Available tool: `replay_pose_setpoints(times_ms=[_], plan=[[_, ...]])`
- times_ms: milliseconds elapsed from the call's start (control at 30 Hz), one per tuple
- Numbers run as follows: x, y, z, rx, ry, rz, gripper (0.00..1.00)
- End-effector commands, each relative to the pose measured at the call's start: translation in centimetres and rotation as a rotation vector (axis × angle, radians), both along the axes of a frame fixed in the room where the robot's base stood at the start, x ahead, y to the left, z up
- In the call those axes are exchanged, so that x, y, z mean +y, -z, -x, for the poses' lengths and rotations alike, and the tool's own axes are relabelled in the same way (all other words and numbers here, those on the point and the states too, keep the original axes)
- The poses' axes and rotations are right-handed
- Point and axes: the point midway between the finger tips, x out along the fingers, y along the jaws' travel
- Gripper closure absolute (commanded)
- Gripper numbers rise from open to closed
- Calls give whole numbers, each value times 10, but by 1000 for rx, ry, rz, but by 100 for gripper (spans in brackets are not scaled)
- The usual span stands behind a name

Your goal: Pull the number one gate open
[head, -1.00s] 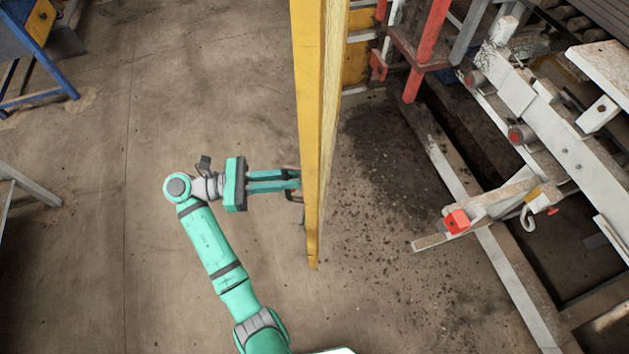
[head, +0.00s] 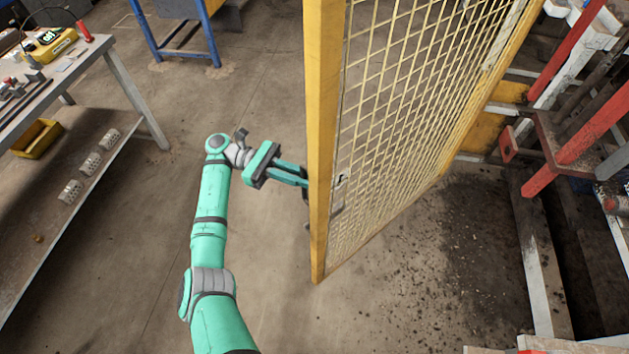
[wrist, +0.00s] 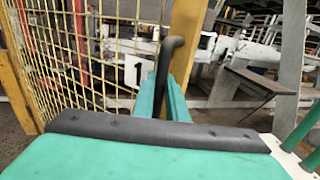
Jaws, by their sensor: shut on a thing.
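The number one gate is a yellow frame (head: 319,140) with wire mesh (head: 400,110). It stands swung out at an angle, its near upright post closest to my arm. In the wrist view a white plate with a black "1" (wrist: 133,71) shows on the mesh, left of a dark bent handle (wrist: 165,65). My gripper (head: 303,178) reaches the post from the left. In the wrist view its two green fingers (wrist: 163,100) are closed around the handle. The far end of the fingers is partly hidden by the post in the head view.
A workbench (head: 110,70) with tools stands at the left, a yellow bin (head: 37,138) below it. A blue-legged stand (head: 185,30) is at the back. Red and white machinery (head: 580,150) fills the right. Floor between bench and gate is clear.

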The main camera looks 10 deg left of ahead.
Motion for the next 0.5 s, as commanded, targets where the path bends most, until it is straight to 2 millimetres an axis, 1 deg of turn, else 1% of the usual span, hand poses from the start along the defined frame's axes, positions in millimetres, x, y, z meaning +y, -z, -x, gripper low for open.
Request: replay_pose_setpoints(times_ms=[133, 500], plan=[[6, 0, 0, 2, -1, 0, 100], [8, 0, -1, 0, -4, -1, 100]])
